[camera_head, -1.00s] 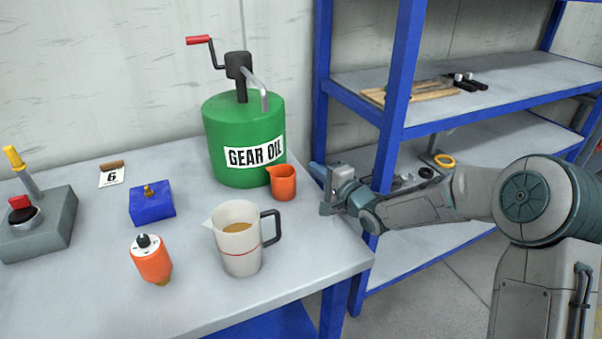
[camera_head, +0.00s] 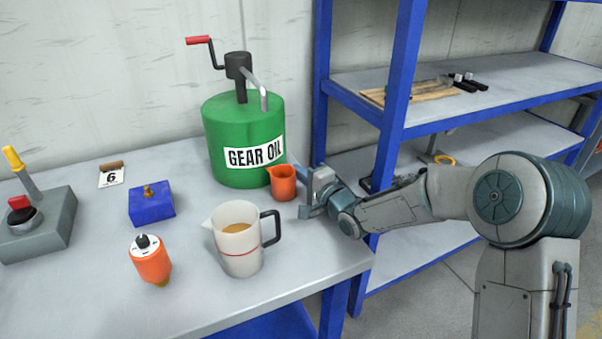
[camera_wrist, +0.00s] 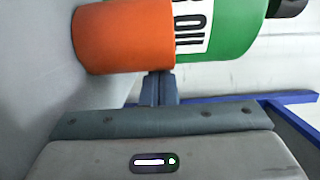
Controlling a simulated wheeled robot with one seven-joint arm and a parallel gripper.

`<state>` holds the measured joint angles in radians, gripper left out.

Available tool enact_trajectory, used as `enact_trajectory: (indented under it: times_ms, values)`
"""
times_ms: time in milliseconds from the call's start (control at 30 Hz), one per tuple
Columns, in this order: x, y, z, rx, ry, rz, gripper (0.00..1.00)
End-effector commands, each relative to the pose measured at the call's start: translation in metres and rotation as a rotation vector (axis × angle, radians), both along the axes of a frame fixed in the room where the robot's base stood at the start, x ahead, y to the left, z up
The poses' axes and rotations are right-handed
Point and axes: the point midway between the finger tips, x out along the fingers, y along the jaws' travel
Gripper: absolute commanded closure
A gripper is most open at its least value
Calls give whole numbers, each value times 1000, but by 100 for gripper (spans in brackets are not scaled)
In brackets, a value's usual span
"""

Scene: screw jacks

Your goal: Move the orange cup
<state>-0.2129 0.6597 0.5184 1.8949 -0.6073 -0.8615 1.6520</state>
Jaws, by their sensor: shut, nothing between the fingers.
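The small orange cup (camera_head: 283,183) stands upright on the grey table, in front of the right side of the green gear oil can (camera_head: 243,120). Its pouring lip points left. My gripper (camera_head: 305,195) is just right of the cup, with its fingers shut and nothing held. In the wrist view the orange cup (camera_wrist: 125,36) fills the upper middle, just beyond my gripper fingers (camera_wrist: 158,88). I cannot tell whether the fingers touch the cup.
A measuring jug (camera_head: 238,240) with brown liquid stands in front of the cup, its black handle to the right. Blue-framed shelves (camera_head: 450,100) rise behind my arm.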

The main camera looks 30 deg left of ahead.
Motion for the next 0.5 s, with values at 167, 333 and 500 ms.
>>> enact_trajectory:
  times_ms: [167,333,500]
  values:
    - [-31,4,-2,0,1,3,100]
    - [-50,6,-1,0,1,1,100]
    - [-51,6,0,0,-1,1,100]
